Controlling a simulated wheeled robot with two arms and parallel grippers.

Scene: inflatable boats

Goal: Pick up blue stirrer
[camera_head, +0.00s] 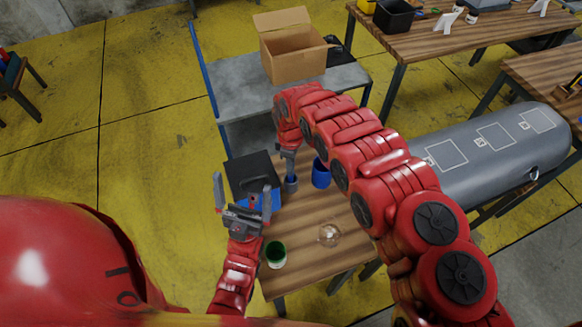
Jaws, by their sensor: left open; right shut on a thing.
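My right gripper (289,165) points down over the wooden table (312,262), just left of a blue cup (320,174). It is shut on a small blue-grey piece (291,184), mostly hidden by the fingers. I cannot tell for sure whether this is the blue stirrer. My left gripper (243,194) is open and empty, in front of a black box (252,172) at the table's left side. A bright blue patch (275,200) shows beside its right finger.
A green cup (276,254) and a clear glass object (329,235) stand nearer on the table. Behind is a grey bench (238,90) with an open cardboard box (293,60). A large grey cylinder (480,160) lies at right. Yellow floor on the left is mostly clear.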

